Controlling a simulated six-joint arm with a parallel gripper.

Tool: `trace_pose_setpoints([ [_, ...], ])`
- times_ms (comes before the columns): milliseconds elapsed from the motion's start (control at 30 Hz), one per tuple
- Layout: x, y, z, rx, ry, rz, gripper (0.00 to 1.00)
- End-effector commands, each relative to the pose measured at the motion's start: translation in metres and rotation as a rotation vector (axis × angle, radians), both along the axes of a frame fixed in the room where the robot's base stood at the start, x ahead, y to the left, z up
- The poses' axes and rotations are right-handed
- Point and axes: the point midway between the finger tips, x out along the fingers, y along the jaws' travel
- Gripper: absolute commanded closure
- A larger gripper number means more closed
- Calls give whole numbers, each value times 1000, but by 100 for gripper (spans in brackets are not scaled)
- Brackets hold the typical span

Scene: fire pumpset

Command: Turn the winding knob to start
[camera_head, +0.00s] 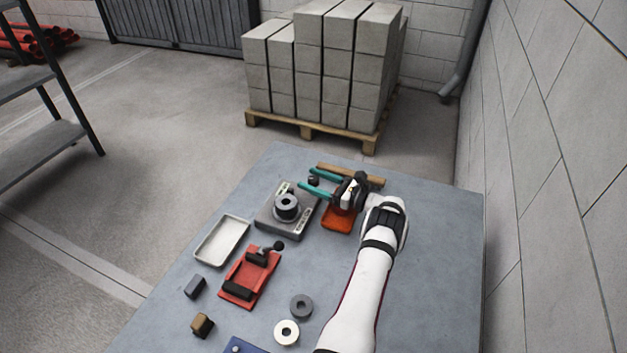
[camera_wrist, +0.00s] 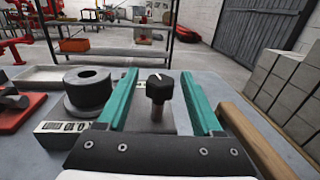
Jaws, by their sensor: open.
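The winding knob (camera_wrist: 159,87) is a black faceted knob with a white mark on top, on a short shaft. It stands upright on a grey base plate (camera_head: 272,222) that also bears a dark grey ring-shaped part (camera_head: 287,205). The knob also shows in the head view (camera_head: 314,180), near the plate's far right corner. My gripper (camera_head: 306,179) has two teal fingers, spread apart and pointing left in the head view. In the wrist view the fingers (camera_wrist: 163,88) lie on either side of the knob, with visible gaps; I see no contact.
A wooden bar (camera_head: 350,174) lies just beyond my gripper. An orange block (camera_head: 338,219) is near it. A white tray (camera_head: 221,240), a red fixture (camera_head: 250,277) and loose rings (camera_head: 301,306) are on the table. Concrete blocks (camera_head: 325,60) stand on a pallet behind.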

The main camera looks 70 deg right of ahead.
Motion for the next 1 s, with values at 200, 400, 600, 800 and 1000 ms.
trace_pose_setpoints([
  [200, -17, 1, 0, -1, 1, -3, 33],
  [400, -71, 7, 0, 0, 0, -5, 33],
  [600, -127, 15, 0, -1, 0, -4, 33],
  [800, -154, 18, 0, 0, 1, 0, 33],
  [1000, -157, 19, 0, 1, 0, 0, 33],
])
